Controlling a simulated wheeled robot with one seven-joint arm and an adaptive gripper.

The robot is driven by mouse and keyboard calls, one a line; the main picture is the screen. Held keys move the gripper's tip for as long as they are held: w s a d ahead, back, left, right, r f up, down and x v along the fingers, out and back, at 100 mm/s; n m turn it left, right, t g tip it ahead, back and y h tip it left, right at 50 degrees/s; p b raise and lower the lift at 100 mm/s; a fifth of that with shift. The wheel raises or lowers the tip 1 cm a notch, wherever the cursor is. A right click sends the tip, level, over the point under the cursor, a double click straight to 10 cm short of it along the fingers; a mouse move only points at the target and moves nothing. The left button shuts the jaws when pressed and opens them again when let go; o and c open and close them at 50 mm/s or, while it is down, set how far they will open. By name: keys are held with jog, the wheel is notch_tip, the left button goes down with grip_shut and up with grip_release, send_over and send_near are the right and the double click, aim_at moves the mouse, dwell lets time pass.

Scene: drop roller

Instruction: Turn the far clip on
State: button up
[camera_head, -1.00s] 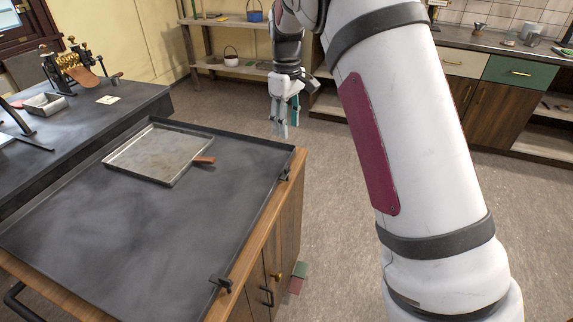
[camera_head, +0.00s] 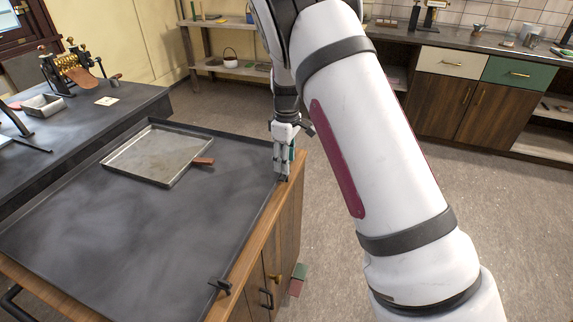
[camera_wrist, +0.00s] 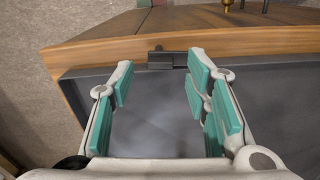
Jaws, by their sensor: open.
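The far clip is a small dark metal piece on the wooden edge of the cabinet top; the wrist view shows this far clip (camera_wrist: 160,60) ahead of my fingers, near the left finger's tip side of the gap. In the head view my gripper (camera_head: 283,172) is at the far right corner of the tray-topped cabinet and hides that clip. In the wrist view my gripper (camera_wrist: 160,75) is open, with teal pads apart and nothing between them. The near clip (camera_head: 220,285) sits on the same edge, closer to the camera.
A dark rimmed top (camera_head: 110,245) covers the cabinet, with a shallow metal tray (camera_head: 155,155) on it. A cabinet handle (camera_head: 266,299) sticks out at the side. A bench with a roller device (camera_head: 70,72) stands at left. Floor at right is clear.

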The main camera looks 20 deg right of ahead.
jog(key=shift+f, duration=1)
grip_shut()
